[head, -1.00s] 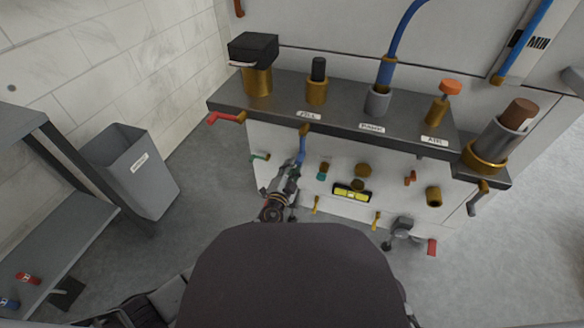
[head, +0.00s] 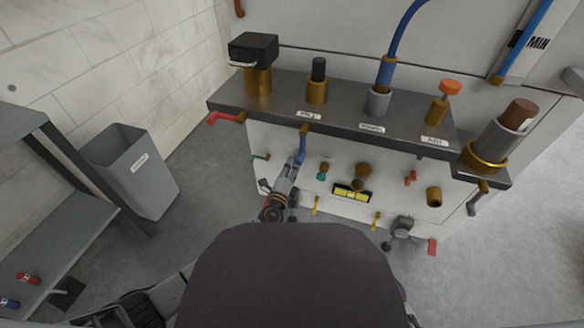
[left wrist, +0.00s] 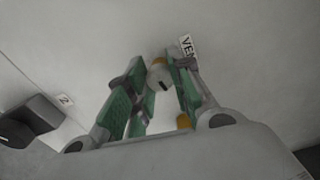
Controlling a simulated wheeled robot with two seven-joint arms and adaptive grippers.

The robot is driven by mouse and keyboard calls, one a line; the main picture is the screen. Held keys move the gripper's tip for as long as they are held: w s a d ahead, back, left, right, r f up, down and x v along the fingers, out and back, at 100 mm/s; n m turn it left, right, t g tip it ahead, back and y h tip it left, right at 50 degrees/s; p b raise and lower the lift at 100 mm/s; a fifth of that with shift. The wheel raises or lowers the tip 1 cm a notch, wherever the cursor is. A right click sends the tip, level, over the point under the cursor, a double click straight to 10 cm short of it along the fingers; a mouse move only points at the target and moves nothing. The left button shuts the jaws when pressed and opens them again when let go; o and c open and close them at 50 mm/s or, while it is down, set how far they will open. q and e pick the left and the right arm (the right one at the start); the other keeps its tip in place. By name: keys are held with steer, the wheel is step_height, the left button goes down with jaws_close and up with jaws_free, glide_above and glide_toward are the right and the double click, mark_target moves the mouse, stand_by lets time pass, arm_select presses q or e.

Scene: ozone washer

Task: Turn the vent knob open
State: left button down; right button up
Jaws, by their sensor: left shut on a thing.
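The vent knob (left wrist: 158,75) shows in the left wrist view as a small pale round knob with a dark slot, between the green-padded fingers of my left gripper (left wrist: 155,85). The gripper is shut on it. A white label reading "VEN" (left wrist: 187,47), partly covered, sits on the panel just beyond the right finger. In the head view my left gripper (head: 291,170) reaches the front panel just below a blue lever (head: 302,146). The knob is hidden there behind the gripper.
A dark shelf (head: 340,112) with several brass fittings overhangs the panel. A red lever (head: 226,118) juts out at its left end. A yellow gauge (head: 352,194) is right of my gripper. A grey bin (head: 130,172) stands at left, with clear floor between.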

arm_select(q)
steer(key=m, duration=0.6)
steer(key=shift+s+d, duration=0.1)
steer(key=shift+d, duration=0.1)
steer(key=shift+f, duration=0.1)
stand_by(0.4)
steer(key=c, duration=1.5)
jaws_free()
steer(key=o, duration=0.3)
steer(key=shift+a, duration=0.15)
steer(key=v, duration=1.2)
